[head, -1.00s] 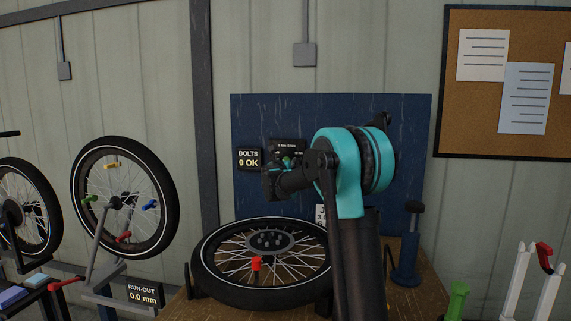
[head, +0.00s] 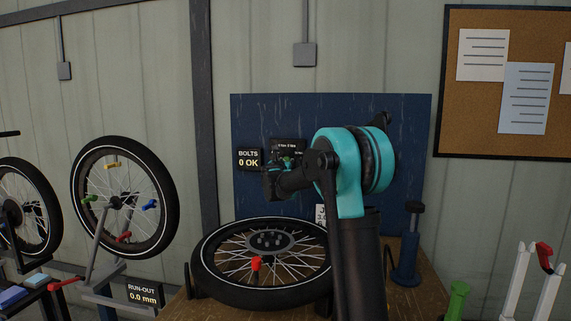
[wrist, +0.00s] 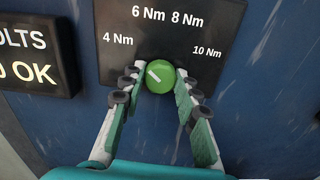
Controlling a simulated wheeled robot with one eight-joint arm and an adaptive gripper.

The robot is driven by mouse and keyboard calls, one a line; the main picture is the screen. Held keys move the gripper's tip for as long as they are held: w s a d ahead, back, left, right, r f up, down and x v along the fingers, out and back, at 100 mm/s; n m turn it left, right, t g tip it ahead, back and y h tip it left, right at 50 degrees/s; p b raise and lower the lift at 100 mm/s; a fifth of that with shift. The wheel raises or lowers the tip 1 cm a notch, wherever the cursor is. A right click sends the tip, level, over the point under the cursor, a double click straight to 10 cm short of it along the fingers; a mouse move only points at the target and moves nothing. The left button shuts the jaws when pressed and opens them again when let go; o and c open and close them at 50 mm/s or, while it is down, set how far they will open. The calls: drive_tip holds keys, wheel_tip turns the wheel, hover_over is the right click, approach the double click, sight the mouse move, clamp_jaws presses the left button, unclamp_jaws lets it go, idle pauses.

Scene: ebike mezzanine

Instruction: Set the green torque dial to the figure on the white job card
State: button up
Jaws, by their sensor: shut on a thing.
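The green torque dial (wrist: 164,83) sits on a dark plate on the blue board, in the middle of the wrist view. Its white mark points up and left, roughly towards the printed 4 Nm. The figures 6, 8 and 10 Nm run round to the right. My gripper (wrist: 159,79) is shut on the dial, with one finger on each side. In the head view my gripper (head: 286,164) is small in front of the plate. The white job card (head: 320,212) is partly hidden behind my arm, and I cannot read its figure.
A BOLTS display (head: 248,159) reading 0 OK is left of the dial plate. A wheel (head: 211,281) lies flat on the bench below my arm. A blue tool (head: 407,255) stands at the right of the bench.

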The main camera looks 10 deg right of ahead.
drive_tip(key=m, duration=0.5)
drive_tip(key=shift+m, duration=0.3)
idle(0.5)
drive_tip(key=o, duration=1.2)
drive_tip(key=shift+c, duration=0.2)
drive_tip(key=shift+s, duration=0.1)
drive_tip(key=v, duration=1.2)
